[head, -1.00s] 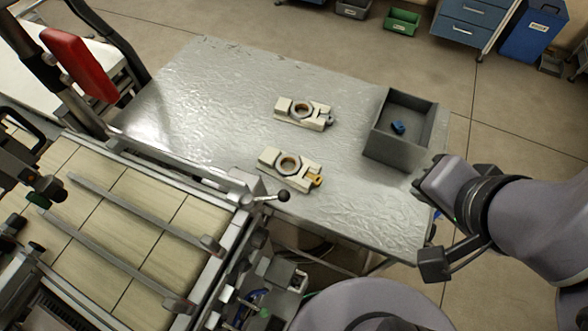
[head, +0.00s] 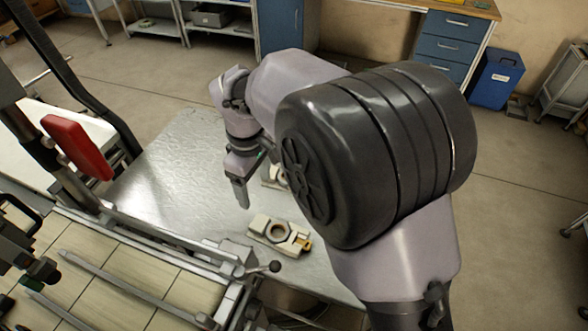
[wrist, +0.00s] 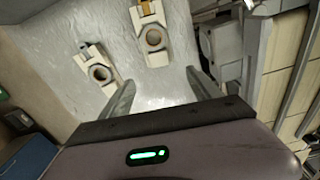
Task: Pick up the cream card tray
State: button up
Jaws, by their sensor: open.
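Two cream card trays, each with a ring-shaped piece on it, lie on the metal table. The nearer one (head: 279,235) has a yellow tab at its right end; in the wrist view this tray (wrist: 152,57) is at the top middle. The other (head: 267,183) is mostly hidden behind my arm in the head view; in the wrist view it (wrist: 107,83) is left of the first. My gripper (head: 241,196) points down over the table, left of both trays. In the wrist view my gripper (wrist: 160,78) is open, with nothing between its fingers.
The metal table (head: 165,180) is bare on its left side. A rail with a black-knobbed lever (head: 273,266) stands close by the nearer tray. A red pad (head: 76,147) is at the left. My arm hides the table's right part.

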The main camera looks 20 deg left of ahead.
jog(key=b, duration=0.5)
send_over(262, 223)
jog(key=f, duration=1.3)
jog(key=shift+s+d, duration=0.1)
jog(key=shift+s, duration=0.25)
jog(key=f+b, duration=0.2)
jog(key=f, duration=0.1)
jog(key=f+b, duration=0.1)
jog(key=f, duration=0.1)
jog(key=shift+w, duration=0.3)
jog(key=shift+r, duration=0.2)
jog(key=shift+c, duration=0.2)
grip_shut()
